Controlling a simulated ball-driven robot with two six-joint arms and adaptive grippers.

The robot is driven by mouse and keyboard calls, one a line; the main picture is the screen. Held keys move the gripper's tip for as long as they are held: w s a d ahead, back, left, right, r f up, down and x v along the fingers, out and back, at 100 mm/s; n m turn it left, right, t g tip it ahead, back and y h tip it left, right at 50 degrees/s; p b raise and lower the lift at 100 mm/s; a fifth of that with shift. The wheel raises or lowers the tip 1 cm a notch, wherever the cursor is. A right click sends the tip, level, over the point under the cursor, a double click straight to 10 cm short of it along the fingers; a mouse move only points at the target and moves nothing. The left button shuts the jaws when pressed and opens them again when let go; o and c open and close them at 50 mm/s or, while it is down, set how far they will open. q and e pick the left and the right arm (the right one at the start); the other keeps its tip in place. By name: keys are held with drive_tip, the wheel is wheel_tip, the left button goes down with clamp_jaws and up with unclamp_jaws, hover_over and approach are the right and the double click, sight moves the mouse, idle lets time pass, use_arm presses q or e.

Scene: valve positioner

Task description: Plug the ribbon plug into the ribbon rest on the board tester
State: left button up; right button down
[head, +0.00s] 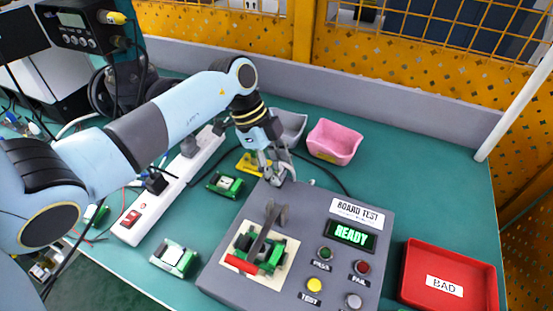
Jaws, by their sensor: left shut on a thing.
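The board tester (322,232) is a grey sloped box with a green READY display (351,235). A green board (270,258) lies on its pale pad, under a clamp with a red handle (243,264). My left gripper (281,176) is at the tester's back left corner, pointing down, shut on a small part that looks like the ribbon plug. The fingers mostly hide the plug and the ribbon rest, so I cannot tell whether the plug is seated. My right gripper is out of view.
A pink bin (334,142) and a grey bin (292,126) stand behind the tester. A red BAD tray (449,278) is at the right. Loose green boards (226,185) (174,258) and a white power strip (170,186) lie at the left. The table's back right is clear.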

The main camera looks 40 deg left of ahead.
use_arm(q)
drive_tip(key=shift+f, duration=0.35)
idle(0.6)
drive_tip(key=shift+s+f, duration=0.1)
idle(1.0)
drive_tip(key=o, duration=0.9)
drive_tip(key=shift+c, duration=0.2)
drive_tip(key=shift+o, duration=0.3)
drive_tip(key=shift+o, duration=1.4)
drive_tip(key=p+v, duration=0.7)
